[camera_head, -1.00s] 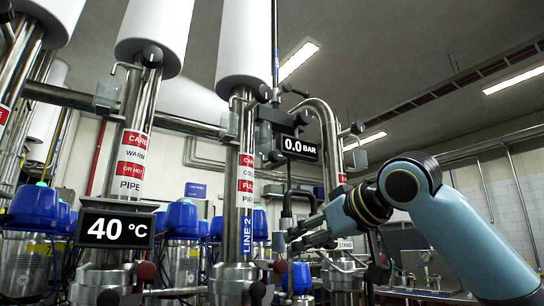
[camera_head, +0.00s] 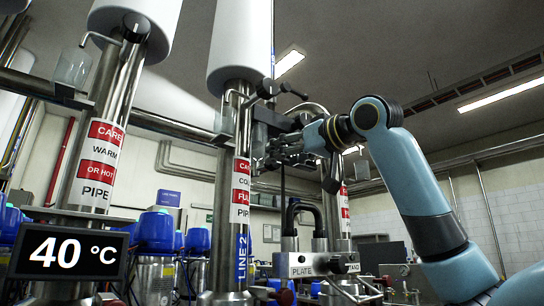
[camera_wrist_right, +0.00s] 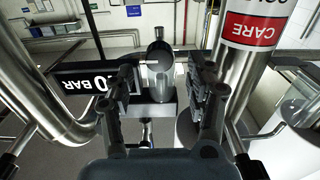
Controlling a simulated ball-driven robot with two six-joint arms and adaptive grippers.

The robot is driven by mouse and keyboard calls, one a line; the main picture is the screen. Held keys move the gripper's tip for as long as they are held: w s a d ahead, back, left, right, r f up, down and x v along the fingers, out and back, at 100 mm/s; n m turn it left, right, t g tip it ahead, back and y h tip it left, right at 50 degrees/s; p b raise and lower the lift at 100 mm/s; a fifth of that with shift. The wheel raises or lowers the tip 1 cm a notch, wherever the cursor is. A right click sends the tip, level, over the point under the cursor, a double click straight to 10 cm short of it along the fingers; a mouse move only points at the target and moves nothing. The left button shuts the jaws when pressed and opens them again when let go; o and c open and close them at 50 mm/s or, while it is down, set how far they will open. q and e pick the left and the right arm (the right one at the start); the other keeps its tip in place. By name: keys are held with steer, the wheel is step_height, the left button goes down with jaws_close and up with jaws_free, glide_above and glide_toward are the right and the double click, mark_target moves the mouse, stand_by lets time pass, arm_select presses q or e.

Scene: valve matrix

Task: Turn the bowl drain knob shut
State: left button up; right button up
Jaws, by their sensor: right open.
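A small clear bowl (camera_wrist_right: 162,86) with a dark rounded knob-like part (camera_wrist_right: 160,57) on its end shows between my right fingers in the right wrist view. I cannot tell for certain that this part is the drain knob. My right gripper (camera_wrist_right: 164,72) is open around that space, with no visible grip on anything. In the head view my right gripper (camera_head: 264,155) is beside the Line 2 pipe, by the black fitting (camera_head: 268,116), and hides much of the bowl there. The pressure display (camera_wrist_right: 78,90) is left of the fingers. My left gripper is out of view.
The steel Line 2 pipe (camera_head: 242,190) stands close left of my right gripper. A "40 °C" display (camera_head: 68,251) is at lower left. A black bent handle (camera_head: 305,212) and a labelled plate (camera_head: 302,265) are below. Open air lies right of my right arm.

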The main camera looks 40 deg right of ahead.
steer(key=shift+w+a+p, duration=0.2)
steer(key=shift+w+p, duration=0.2)
steer(key=shift+w, duration=2)
steer(key=c, duration=0.6)
jaws_close()
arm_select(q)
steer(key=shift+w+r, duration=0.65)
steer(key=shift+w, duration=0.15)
